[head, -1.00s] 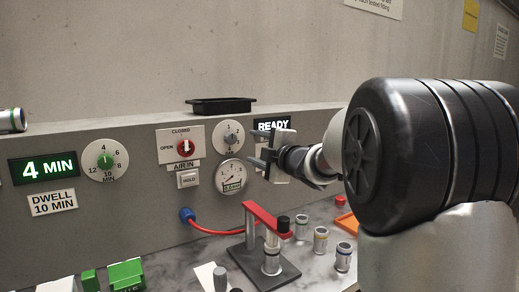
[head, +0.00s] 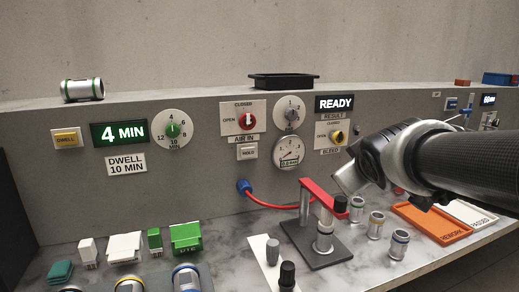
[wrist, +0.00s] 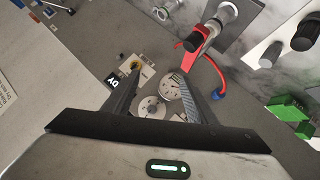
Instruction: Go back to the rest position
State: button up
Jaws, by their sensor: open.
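My gripper (head: 345,178) is at the right of the head view, in front of the panel and just right of the red clamp arm. In the wrist view my gripper (wrist: 165,105) shows two dark fingers spread apart with nothing between them. Beyond the fingers lie the pressure gauge (wrist: 171,88) and a dial. The test stand with its red clamp arm (head: 322,194) stands on the bench, with a fitting (head: 324,240) upright on its base. No rest mark for the arm shows in these frames.
The panel (head: 212,190) runs behind the bench, with a READY display (head: 334,103). A red hose (head: 270,198) loops to the stand. Several fittings (head: 376,225) stand right of the stand, near an orange tray (head: 432,224). Green and white blocks (head: 186,237) sit at the left.

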jog(key=s+a+f+m+g+y, duration=0.1)
jog(key=s+a+f+m+g, duration=0.2)
jog(key=s, duration=0.4)
jog(key=s+a+f+m+g+y, duration=0.1)
jog(key=s+a+f, duration=0.2)
jog(key=s+f, duration=0.35)
jog(key=s+a+f+m+g+y, duration=0.1)
jog(key=s+a+f+m+g, duration=0.15)
jog(key=s, duration=0.65)
notch_tip(320, 180, up, 20)
jog(key=p, duration=2)
jog(key=shift+w+d+r+n+p, duration=0.25)
jog(key=shift+w+n+p, duration=0.05)
jog(key=shift+w+n, duration=0.15)
